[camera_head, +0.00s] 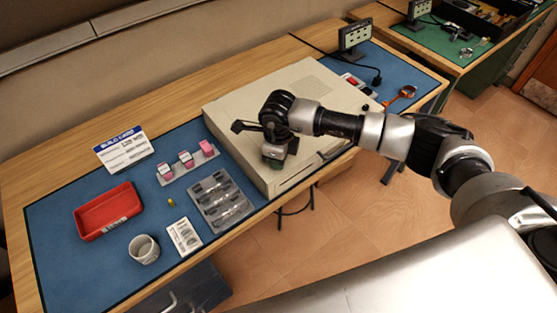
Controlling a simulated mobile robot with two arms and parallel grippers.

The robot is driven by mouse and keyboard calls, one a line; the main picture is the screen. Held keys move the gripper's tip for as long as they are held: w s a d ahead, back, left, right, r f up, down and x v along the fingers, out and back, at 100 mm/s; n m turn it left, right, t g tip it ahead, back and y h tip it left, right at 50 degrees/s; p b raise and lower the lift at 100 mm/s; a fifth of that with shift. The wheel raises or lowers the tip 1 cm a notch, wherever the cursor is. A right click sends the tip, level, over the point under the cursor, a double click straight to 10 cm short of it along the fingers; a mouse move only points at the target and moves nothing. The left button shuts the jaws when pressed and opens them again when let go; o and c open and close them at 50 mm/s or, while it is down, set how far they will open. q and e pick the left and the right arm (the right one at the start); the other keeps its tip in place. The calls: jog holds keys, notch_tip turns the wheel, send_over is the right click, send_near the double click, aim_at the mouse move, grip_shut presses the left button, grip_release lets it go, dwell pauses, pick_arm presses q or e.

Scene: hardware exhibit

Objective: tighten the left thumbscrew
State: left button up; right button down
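A beige computer case (315,90) lies flat on the blue mat in the middle of the bench. My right arm comes in from the right and reaches over the case. My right gripper (274,154) points down at the case's near left part, close to its edge. Its fingertips are dark and small, so I cannot tell whether they are open or touching anything. I cannot make out the left thumbscrew; the gripper may hide it or it may be too small. My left gripper is not in view.
Left of the case are a grey tray (207,190), pink items (187,159) on a strip, a printed card (183,238), a white cup (144,249), a red tray (80,224) and a sign (123,149). A small screen (354,35) stands behind right.

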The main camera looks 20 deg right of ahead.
jog(key=m+b, duration=0.1)
jog(key=m, duration=0.3)
jog(key=shift+m+b, duration=0.3)
jog(key=shift+b, duration=0.05)
jog(key=m+b, duration=0.1)
jog(key=m, duration=0.4)
jog(key=shift+m, duration=0.3)
jog(key=m+b, duration=0.1)
jog(key=m, duration=0.8)
jog(key=shift+w+m, duration=0.1)
jog(key=shift+m, duration=0.3)
jog(key=c, duration=1)
grip_release()
jog(key=shift+r, duration=0.1)
